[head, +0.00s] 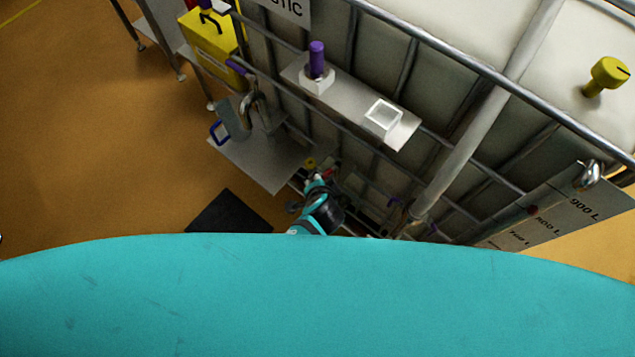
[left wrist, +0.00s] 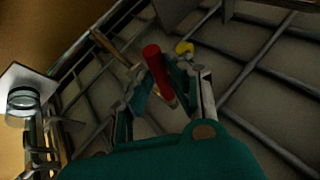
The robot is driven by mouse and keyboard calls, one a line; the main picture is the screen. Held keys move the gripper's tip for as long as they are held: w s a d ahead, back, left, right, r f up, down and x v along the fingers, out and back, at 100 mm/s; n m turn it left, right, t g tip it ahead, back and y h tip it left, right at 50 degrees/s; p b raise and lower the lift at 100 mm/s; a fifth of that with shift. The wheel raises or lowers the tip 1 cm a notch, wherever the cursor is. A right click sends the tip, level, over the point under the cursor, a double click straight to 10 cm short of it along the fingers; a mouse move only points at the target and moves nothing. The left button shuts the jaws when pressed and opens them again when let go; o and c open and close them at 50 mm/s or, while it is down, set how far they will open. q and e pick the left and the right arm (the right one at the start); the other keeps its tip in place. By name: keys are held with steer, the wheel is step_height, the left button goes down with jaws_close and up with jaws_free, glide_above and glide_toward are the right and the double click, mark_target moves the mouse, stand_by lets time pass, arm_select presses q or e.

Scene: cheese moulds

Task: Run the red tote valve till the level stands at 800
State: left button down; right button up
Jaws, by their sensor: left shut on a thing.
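A red valve handle (left wrist: 153,58) stands between the fingers of my left gripper (left wrist: 163,82) in the left wrist view, and the gripper is shut on it. In the head view my left gripper (head: 318,182) is low against the caged tote (head: 455,70); only a small bit of red shows beside it, and the valve body is mostly hidden. A level board (head: 560,212) at the right edge reads 900 L, 800 L and 700 L. A small red spot (head: 533,210) shows by the 800 L line, but I cannot tell the exact level. My right gripper is not in view.
A grey shelf on the cage bears a purple handle (head: 316,58) and a white square holder (head: 382,118). A yellow box (head: 211,38) stands at the upper left. A grey jug (head: 234,118) stands on a plate below it. A dark mat (head: 229,212) lies on the open orange floor.

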arm_select(q)
steer(key=shift+s, duration=0.1)
steer(key=c, duration=1.5)
jaws_free()
steer(key=v, duration=1.2)
